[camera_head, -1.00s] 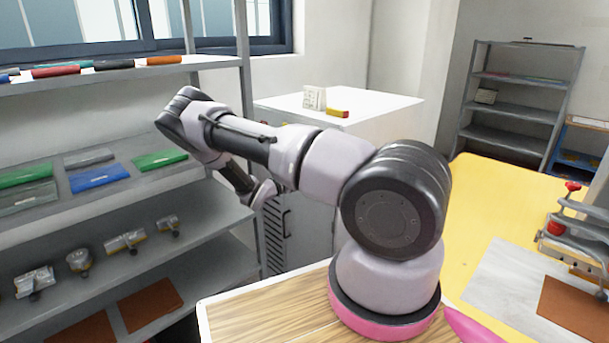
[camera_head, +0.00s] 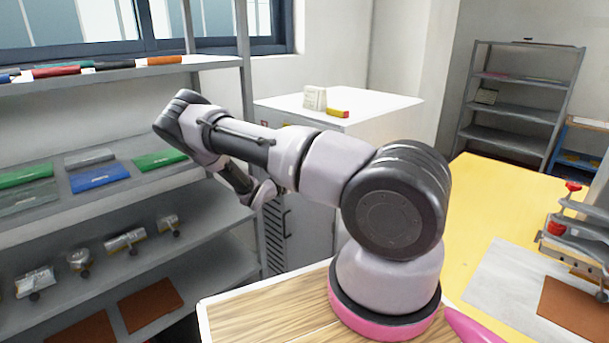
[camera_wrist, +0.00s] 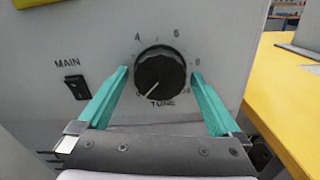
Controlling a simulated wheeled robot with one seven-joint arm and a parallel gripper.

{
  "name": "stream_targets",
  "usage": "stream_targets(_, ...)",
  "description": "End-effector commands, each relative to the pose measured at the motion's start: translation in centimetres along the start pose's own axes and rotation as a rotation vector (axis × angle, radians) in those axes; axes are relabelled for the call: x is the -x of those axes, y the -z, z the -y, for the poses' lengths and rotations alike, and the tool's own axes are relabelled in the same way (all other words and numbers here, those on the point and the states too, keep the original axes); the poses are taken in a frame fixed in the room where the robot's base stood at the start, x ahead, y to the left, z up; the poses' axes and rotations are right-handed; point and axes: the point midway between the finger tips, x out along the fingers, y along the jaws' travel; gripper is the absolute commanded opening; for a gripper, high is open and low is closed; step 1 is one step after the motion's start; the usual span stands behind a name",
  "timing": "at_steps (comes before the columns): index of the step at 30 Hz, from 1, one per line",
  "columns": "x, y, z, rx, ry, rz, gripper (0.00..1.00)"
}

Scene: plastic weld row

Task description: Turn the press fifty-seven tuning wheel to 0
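The tuning wheel (camera_wrist: 160,73), a black ribbed knob, sits on a grey panel (camera_wrist: 200,25) in the wrist view. Printed numbers ring it, with 4, 6 and 8 readable, and a partly hidden label is below. Its white pointer line aims down and left, towards the low end of the scale; the digit there is too small to read surely. My gripper (camera_wrist: 161,71) is open, with one teal finger on each side of the wheel. A gap shows on both sides, and I cannot tell any contact. In the head view the wheel and fingers are hidden.
A black rocker switch (camera_wrist: 76,87) marked MAIN is left of the wheel. A white cabinet (camera_head: 385,103) stands behind my arm, with a small white block (camera_head: 315,97) on top. A loaded shelf rack (camera_head: 215,222) is at left and a yellow table (camera_head: 500,200) at right.

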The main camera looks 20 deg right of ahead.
Motion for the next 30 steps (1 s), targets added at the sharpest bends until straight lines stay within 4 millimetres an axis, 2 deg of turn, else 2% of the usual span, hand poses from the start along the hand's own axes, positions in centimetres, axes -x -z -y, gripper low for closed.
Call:
stream_targets(8,0.5,-0.1,-0.1,-0.001,-0.001,0.001,1.0)
stream_targets(11,1.8,0.0,-0.1,-0.002,-0.002,0.0,1.0)
stream_targets(21,8.5,0.0,-0.1,-0.001,-0.002,0.0,1.0)
stream_targets(25,10.1,0.0,0.0,-0.001,-0.001,0.0,1.0)
stream_targets(30,10.8,0.0,0.0,-0.001,0.0,0.001,1.0)
